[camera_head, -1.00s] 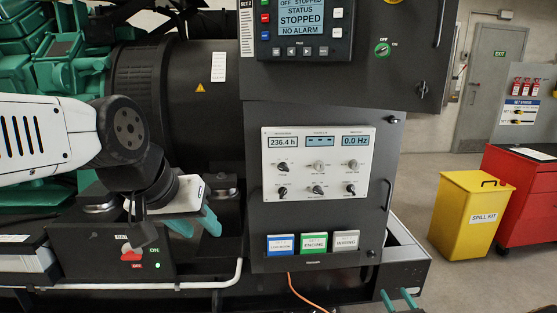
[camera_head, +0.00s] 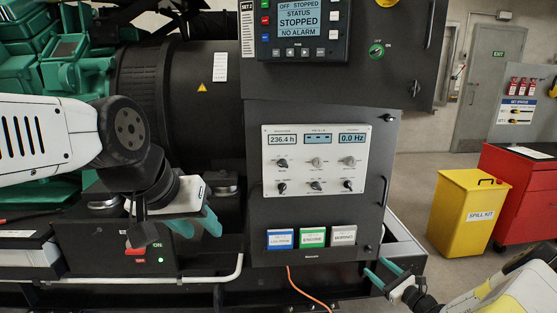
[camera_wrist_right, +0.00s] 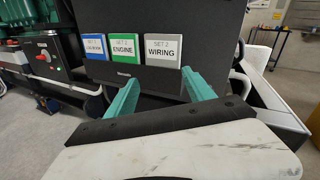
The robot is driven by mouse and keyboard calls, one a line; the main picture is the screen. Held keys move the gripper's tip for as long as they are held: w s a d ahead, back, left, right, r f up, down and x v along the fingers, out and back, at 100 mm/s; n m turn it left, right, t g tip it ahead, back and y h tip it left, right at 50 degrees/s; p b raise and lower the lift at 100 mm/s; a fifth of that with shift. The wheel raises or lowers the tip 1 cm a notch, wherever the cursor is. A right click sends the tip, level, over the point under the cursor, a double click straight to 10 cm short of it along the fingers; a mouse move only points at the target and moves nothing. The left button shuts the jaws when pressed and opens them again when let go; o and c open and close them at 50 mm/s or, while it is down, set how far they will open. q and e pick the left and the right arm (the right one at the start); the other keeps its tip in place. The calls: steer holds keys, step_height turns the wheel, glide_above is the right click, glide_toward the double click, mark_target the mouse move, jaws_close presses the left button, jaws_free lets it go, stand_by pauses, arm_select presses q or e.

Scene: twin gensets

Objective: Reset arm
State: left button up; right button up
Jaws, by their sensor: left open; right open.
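My left gripper (camera_head: 203,222) is open, with teal fingers, in front of the left side of the generator set, above and to the right of a black switch box (camera_head: 110,262) with a green light. A dark part of my left arm hides some of that box's red switch. My right gripper (camera_head: 384,276) is open at the lower right of the control cabinet (camera_head: 320,220). In the right wrist view its teal fingers (camera_wrist_right: 160,88) are apart with nothing between them, below the labelled blue, green and white cards. I cannot tell its exact distance from the cabinet.
The cabinet bears a gauge panel (camera_head: 315,160) and a display reading STOPPED (camera_head: 297,17). An orange cable (camera_head: 305,288) hangs below it. A yellow spill kit bin (camera_head: 467,213) and a red cabinet (camera_head: 515,195) stand at the right, with open floor before them.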

steer(key=s+a+r+n+g+y, duration=0.1)
steer(key=s+a+r+n+g, duration=0.25)
steer(key=a+r+n, duration=0.35)
steer(key=s+a+r+n+g+y, duration=0.1)
steer(key=s+a+r+n+g, duration=0.1)
steer(key=a+r+n+g, duration=0.55)
steer(key=s+a+r+n+g+y, duration=0.1)
steer(key=s+a+r+n+g, duration=0.15)
steer(key=a+r, duration=0.55)
steer(key=s+r+n+t+h, duration=0.2)
steer(key=s+r+n+h, duration=0.2)
steer(key=s+r, duration=0.5)
steer(key=s+d+r+n+t+h, duration=0.1)
steer(key=s+r+n+h, duration=0.3)
steer(key=s, duration=0.9)
steer(key=shift+s+r+n+t+h, duration=0.45)
steer(key=shift+r+n, duration=1.45)
steer(key=shift+r, duration=0.6)
steer(key=shift+w, duration=0.1)
